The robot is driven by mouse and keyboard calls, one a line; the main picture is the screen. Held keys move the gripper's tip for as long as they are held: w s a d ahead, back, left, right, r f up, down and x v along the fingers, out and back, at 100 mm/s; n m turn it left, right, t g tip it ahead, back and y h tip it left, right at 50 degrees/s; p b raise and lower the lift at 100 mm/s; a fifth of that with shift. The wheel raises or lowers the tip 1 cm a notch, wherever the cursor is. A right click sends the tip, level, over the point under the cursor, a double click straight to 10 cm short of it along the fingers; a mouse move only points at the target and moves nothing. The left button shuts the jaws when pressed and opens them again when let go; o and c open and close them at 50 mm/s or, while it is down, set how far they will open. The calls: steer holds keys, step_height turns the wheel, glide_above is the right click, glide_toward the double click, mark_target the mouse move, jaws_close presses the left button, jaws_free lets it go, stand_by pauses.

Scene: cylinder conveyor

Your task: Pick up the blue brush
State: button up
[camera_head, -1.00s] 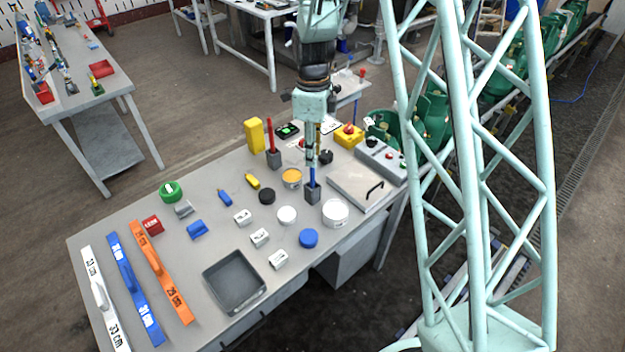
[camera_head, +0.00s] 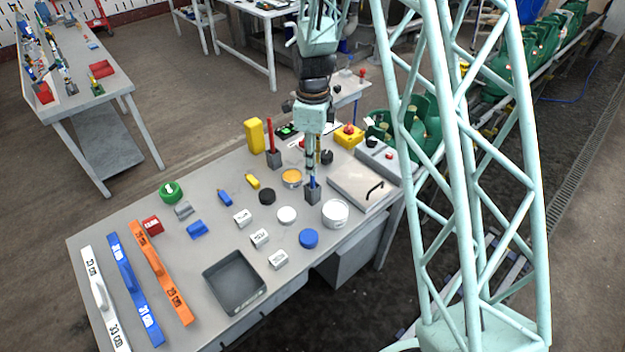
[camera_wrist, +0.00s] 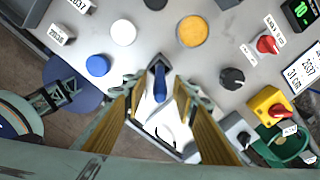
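The blue brush (camera_head: 313,183) stands upright in a small dark grey holder (camera_head: 313,196) on the grey table. In the wrist view the blue handle (camera_wrist: 160,82) points up toward the camera, between the two yellowish fingers. My gripper (camera_head: 311,174) points down over the brush, with its fingertips around the upper handle and hiding part of it. In the wrist view my gripper (camera_wrist: 162,88) is open, with a gap between the fingers and the handle.
A red brush (camera_head: 271,135) stands in another holder to the left. A white round tin (camera_head: 335,213) and a metal plate with a black handle (camera_head: 350,186) are close on the right. An orange-topped tin (camera_head: 291,177) is at the left. A dark tray (camera_head: 262,301) lies at the front.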

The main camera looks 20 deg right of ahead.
glide_above(313, 188)
steer(key=shift+w+d+f, duration=0.1)
steer(key=shift+w+f, duration=0.1)
steer(key=shift+f, duration=0.85)
steer(key=shift+w+d+f, duration=0.1)
steer(key=shift+w+f, duration=0.1)
steer(key=shift+f, duration=0.85)
steer(key=shift+c, duration=0.7)
jaws_close()
